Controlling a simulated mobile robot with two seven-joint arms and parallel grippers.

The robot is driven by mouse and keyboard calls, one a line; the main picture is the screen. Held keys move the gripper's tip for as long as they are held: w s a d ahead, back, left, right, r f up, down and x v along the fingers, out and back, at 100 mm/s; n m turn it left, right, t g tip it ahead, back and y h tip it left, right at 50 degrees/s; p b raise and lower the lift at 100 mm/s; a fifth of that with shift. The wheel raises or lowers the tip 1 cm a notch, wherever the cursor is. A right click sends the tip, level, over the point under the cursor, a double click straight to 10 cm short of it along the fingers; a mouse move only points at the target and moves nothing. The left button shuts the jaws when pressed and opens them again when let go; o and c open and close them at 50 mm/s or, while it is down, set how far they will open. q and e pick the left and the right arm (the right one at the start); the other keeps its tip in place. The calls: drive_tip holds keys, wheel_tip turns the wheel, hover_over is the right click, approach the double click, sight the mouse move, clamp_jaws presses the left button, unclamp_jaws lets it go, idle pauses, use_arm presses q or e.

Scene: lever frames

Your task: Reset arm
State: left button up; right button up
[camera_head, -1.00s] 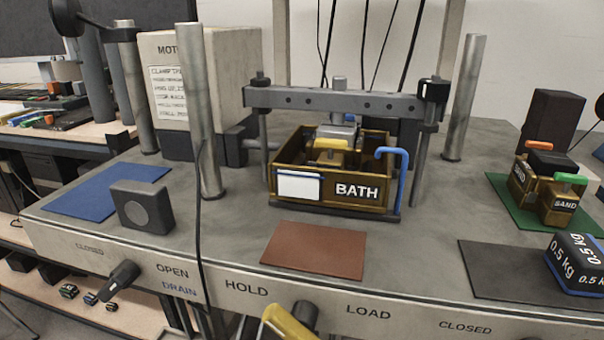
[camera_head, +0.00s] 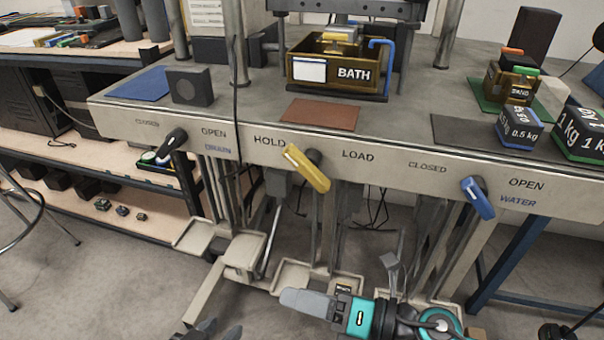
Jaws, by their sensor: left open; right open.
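My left gripper (camera_head: 216,331) shows only as two dark, parted fingertips at the bottom edge; it is open and empty. My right gripper (camera_head: 302,302), grey with a teal wrist part, points left below the bench front. It is open, though its fingers overlap in this view, and nothing shows in it. Both are well below the levers and touch none. A yellow lever (camera_head: 307,169) slants across the front panel between HOLD and LOAD. A black lever (camera_head: 172,143) points down-left below CLOSED and OPEN. A blue lever (camera_head: 481,200) points down-right beside WATER.
The bench (camera_head: 232,112) carries a brown BATH box (camera_head: 303,87), a blue mat (camera_head: 138,86), a grey block (camera_head: 189,86), a brown mat (camera_head: 321,114) and dark weights (camera_head: 518,127). Bench legs and pale foot plates (camera_head: 307,280) stand close behind my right gripper.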

drive_tip(key=w+d+r+m+t+h, duration=0.15)
drive_tip(key=d+m+t+h, duration=0.3)
drive_tip(key=m, duration=0.65)
drive_tip(key=w+d+m+t+h, duration=0.3)
drive_tip(key=d+m+t, duration=0.15)
drive_tip(key=m, duration=0.65)
drive_tip(key=s+d+f+m+g+h, duration=0.2)
drive_tip(key=s+f+m, duration=0.1)
drive_tip(key=f+m, duration=0.25)
drive_tip(key=s+d+f+m+g+h, duration=0.1)
drive_tip(key=s+d+f+m+h, duration=0.25)
drive_tip(key=m, duration=0.35)
use_arm(q)
drive_tip(key=s+a+r+y+p, duration=0.1)
drive_tip(key=s+a+r+p, duration=0.1)
drive_tip(key=r+p, duration=1)
drive_tip(key=a+p, duration=0.1)
drive_tip(key=p, duration=0.4)
drive_tip(key=shift+s+a+p, duration=0.15)
drive_tip(key=shift+a+p, duration=0.1)
drive_tip(key=shift+p, duration=0.15)
use_arm(e)
wheel_tip(320, 180, up, 11)
drive_tip(key=s+d+m+g, duration=0.1)
drive_tip(key=s+d, duration=0.1)
drive_tip(key=shift+d+f, duration=0.2)
drive_tip(key=shift+d, duration=0.1)
